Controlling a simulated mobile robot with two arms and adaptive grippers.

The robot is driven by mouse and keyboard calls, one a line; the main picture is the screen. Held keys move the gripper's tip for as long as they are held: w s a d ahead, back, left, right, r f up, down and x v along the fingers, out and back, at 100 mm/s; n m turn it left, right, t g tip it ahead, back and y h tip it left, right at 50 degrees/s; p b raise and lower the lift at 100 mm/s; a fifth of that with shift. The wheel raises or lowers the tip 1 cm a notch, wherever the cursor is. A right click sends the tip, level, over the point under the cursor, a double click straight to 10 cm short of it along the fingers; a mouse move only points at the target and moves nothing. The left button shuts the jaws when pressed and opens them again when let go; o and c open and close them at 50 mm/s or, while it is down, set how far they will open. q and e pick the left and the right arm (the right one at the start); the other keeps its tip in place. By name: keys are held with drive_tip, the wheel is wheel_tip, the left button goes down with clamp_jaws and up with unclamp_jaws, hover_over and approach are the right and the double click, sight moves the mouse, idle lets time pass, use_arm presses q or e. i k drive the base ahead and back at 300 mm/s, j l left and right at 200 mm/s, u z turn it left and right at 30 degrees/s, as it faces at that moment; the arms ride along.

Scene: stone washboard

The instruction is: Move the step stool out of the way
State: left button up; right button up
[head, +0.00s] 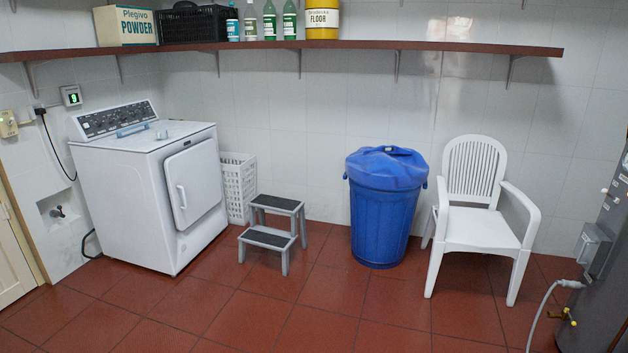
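The grey two-step stool (284,240) with dark treads stands upright on the red tiled floor in the head view. It is in front of the back wall, to the right of the white washing machine (152,180) and to the left of the blue bin (384,225). Its lower step faces toward me. Neither of my grippers shows in the head view, and nothing is touching the stool that I can see.
A white plastic basket (238,190) stands behind the stool's left side. A white plastic chair (478,232) is right of the bin. A grey tank with a hose (545,310) stands at the right edge. A wall shelf (350,45) holds bottles and boxes. The foreground floor (270,320) is clear.

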sight(260, 236)
drive_tip(key=i, duration=2.8)
drive_tip(key=i+l+u, duration=0.1)
drive_tip(key=i, duration=1.3)
